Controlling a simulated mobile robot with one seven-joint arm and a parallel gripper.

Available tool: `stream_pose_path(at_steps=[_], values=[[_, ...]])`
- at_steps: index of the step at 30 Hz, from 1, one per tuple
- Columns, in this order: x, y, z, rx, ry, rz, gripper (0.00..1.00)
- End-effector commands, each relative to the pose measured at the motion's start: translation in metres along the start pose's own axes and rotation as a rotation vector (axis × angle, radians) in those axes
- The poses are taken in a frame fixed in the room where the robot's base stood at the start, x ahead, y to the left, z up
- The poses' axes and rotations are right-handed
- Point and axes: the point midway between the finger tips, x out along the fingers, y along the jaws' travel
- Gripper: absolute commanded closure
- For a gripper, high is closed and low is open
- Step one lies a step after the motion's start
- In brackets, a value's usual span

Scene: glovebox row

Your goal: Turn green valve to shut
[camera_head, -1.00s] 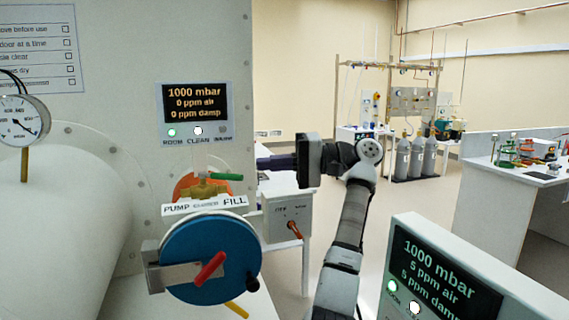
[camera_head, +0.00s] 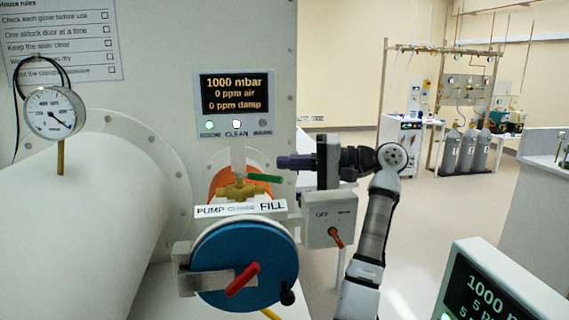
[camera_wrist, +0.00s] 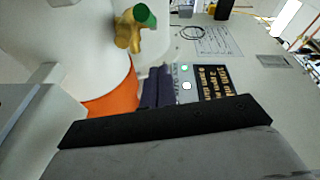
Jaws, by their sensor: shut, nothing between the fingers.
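The green valve has a brass body (camera_head: 240,190) and a green lever (camera_head: 264,178) pointing right, above the end of the label strip (camera_head: 242,209) marked FILL. The strip reads PUMP, CLOSED, FILL. In the wrist view the green lever (camera_wrist: 145,15) is seen end-on, on the brass body. My gripper (camera_head: 281,162) is shut and empty. Its dark purple fingers lie just above the lever's right end in the head view; I cannot tell whether they touch. In the wrist view the fingers (camera_wrist: 157,88) appear apart from the lever.
A blue round door (camera_head: 225,255) with a red handle (camera_head: 242,279) is below the valve. A grey box (camera_head: 332,222) with an orange lever is at the right. A display panel (camera_head: 235,104) hangs above. A large white cylinder (camera_head: 80,230) fills the left.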

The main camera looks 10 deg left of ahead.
Motion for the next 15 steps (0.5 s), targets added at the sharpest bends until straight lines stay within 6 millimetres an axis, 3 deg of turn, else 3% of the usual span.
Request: stream_pose_path(at_steps=[9,15], values=[[0.008,-0.001,0.03,-0.001,0.0,-0.001,1.0],[0.01,-0.001,0.038,0.0,0.0,-0.001,1.0]])
